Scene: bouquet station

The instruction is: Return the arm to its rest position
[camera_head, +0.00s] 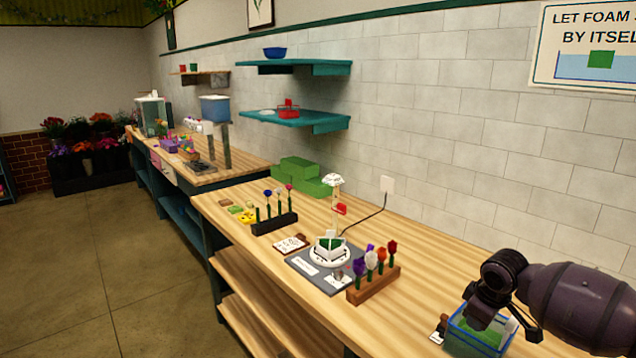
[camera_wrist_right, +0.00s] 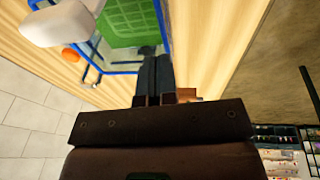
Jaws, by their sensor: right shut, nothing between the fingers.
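My right arm comes in from the right in the head view. Its gripper (camera_head: 492,312) is over the blue-rimmed clear bin (camera_head: 462,343) at the near right end of the wooden bench (camera_head: 420,270). Green foam (camera_head: 484,333) lies in the bin. In the right wrist view the gripper's dark fingers (camera_wrist_right: 153,75) are together with nothing between them, and their tips show against the bin's green foam (camera_wrist_right: 128,22). How far above the foam they are I cannot tell. My left gripper is not in view.
A wooden rack (camera_head: 375,287) of flowers stands left of the bin. Beyond it are a grey mat (camera_head: 310,272) with a white round stand (camera_head: 330,254), a dark flower rack (camera_head: 274,224) and green blocks (camera_head: 312,187). Teal shelves (camera_head: 300,120) hang on the wall. Bench between rack and bin is mostly clear.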

